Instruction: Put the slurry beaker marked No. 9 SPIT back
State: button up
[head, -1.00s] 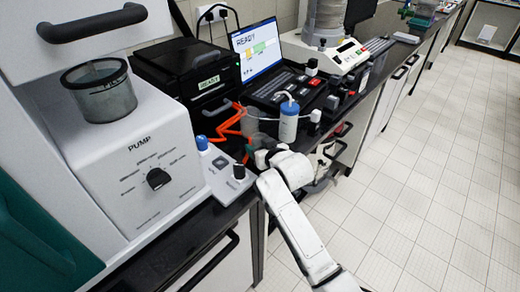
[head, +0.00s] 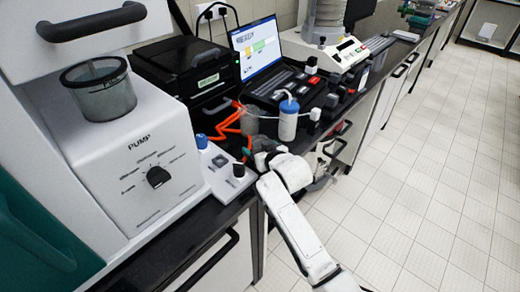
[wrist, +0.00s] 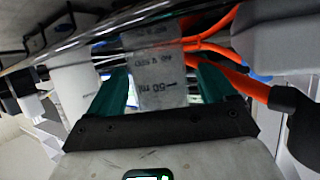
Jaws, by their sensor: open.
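The slurry beaker (wrist: 158,82) is a frosted, translucent vessel. In the wrist view it appears upside down, with "50 ml" and small inverted lettering, too blurred to read surely. My gripper (wrist: 165,66) is open, with one green finger on each side of the beaker; I cannot tell whether either touches it. In the head view the greyish beaker (head: 249,122) stands near the bench's front edge, beside the orange tubing. My gripper (head: 263,148) is just in front of and below it there, its fingers mostly hidden.
A pump unit (head: 150,165), black box (head: 185,68) and laptop (head: 255,45) crowd the bench. The floor is clear.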

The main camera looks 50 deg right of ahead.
jog(key=shift+r, duration=0.15)
jog(key=v, duration=1.2)
jog(key=s+a+f+n+g+y, duration=0.25)
jog(key=s+a+f+g, duration=0.25)
jog(key=s+a+f, duration=0.4)
jog(key=s+a+f+g+y, duration=0.1)
jog(key=s+a+f+g, duration=0.1)
jog(key=s, duration=0.5)
jog(key=s+a+f+n+g+y, duration=0.1)
jog(key=s+f+g, duration=0.3)
jog(key=s, duration=0.4)
jog(key=shift+s+a+g, duration=0.25)
jog(key=shift+a+g, duration=0.05)
jog(key=shift+a, duration=0.55)
